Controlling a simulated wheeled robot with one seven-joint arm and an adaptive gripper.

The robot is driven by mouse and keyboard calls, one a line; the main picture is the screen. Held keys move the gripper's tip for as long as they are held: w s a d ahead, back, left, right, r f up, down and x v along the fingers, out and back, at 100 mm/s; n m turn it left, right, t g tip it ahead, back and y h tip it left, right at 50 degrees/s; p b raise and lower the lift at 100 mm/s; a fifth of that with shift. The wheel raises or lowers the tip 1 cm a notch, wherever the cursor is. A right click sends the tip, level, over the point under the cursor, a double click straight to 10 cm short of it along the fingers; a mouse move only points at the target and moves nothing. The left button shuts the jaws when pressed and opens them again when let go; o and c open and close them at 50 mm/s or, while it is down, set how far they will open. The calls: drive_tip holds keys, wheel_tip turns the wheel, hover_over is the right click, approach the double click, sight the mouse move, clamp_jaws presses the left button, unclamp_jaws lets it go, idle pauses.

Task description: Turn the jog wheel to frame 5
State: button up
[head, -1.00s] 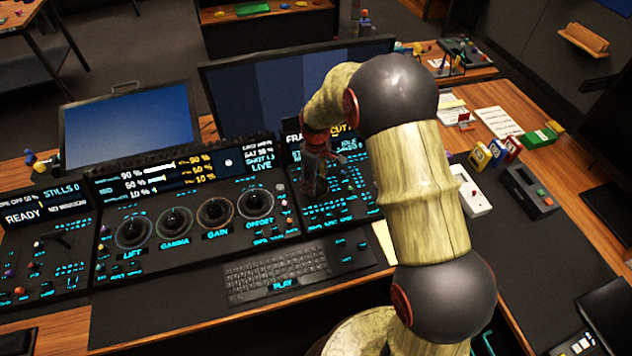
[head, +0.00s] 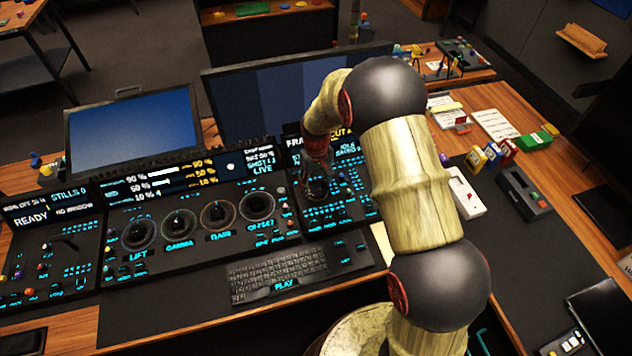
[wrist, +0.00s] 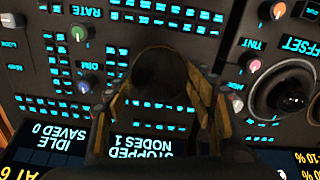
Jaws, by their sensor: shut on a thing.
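The jog wheel is a dark round knob (wrist: 160,75) in the wrist view, upside down with the panel around it. My gripper (wrist: 160,95) has its two yellowish fingers on either side of the knob, closed on it. In the head view my gripper (head: 317,185) is down at the right-hand panel, and the wheel is hardly told apart from it. A screen (head: 290,140) above that panel shows "FRA", but my arm hides the frame number. In the wrist view the status screen (wrist: 140,140) reads "STOPPED NODES 1" upside down.
The trackball panel (head: 200,235) with several balls is to the left. A keyboard (head: 278,273) lies in front. Monitors (head: 285,95) stand behind.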

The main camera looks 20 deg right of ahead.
sight(317, 187)
drive_tip(key=m+p, duration=0.2)
drive_tip(key=m, duration=0.3)
drive_tip(key=shift+d+m, duration=0.1)
drive_tip(key=shift+m, duration=0.2)
idle(0.5)
drive_tip(key=o, duration=1.2)
drive_tip(key=shift+c, duration=0.2)
drive_tip(key=shift+r, duration=0.15)
wheel_tip(317, 187, up, 12)
